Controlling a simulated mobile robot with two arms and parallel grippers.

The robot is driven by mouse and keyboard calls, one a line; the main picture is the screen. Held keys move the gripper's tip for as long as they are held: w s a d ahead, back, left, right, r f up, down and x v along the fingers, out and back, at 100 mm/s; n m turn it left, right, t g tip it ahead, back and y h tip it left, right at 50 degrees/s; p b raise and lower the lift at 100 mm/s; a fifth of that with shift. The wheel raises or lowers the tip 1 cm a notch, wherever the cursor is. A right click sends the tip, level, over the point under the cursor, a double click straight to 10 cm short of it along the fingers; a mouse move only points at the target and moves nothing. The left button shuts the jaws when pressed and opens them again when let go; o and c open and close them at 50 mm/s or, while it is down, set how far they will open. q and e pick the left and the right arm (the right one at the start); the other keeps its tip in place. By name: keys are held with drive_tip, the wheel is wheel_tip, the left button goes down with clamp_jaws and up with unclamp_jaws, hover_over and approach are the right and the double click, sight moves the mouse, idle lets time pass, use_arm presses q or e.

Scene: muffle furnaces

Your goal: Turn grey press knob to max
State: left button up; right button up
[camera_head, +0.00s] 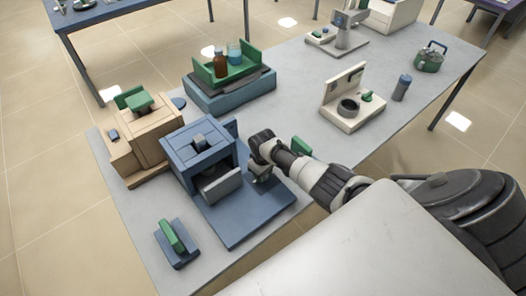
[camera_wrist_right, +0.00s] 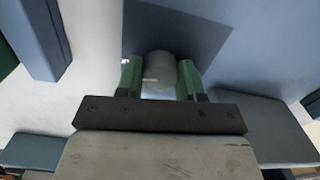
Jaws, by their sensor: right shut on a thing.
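The grey knob (camera_wrist_right: 160,72) is a round grey cylinder between my right gripper's two green finger pads in the right wrist view. A small pale mark shows on its lower left side. My right gripper (camera_wrist_right: 160,80) is shut on the knob, one pad on each side. In the head view my right gripper (camera_head: 260,173) is at the right side of the blue box-shaped device (camera_head: 196,150), above its blue base plate (camera_head: 247,208). The knob cannot be made out there. My left gripper is not in view.
A tan box device (camera_head: 140,147) stands left of the blue one. A blue holder with a green bar (camera_head: 172,236) is at the front. A green tray with bottles (camera_head: 235,68), a cream stand (camera_head: 352,105) and a blue-grey bottle (camera_head: 402,88) stand farther back on the grey table.

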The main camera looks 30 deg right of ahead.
drive_tip(key=o, duration=0.9)
drive_tip(key=shift+r, duration=0.15)
drive_tip(key=shift+r, duration=0.35)
wheel_tip(320, 180, up, 10)
drive_tip(key=shift+f, duration=0.1)
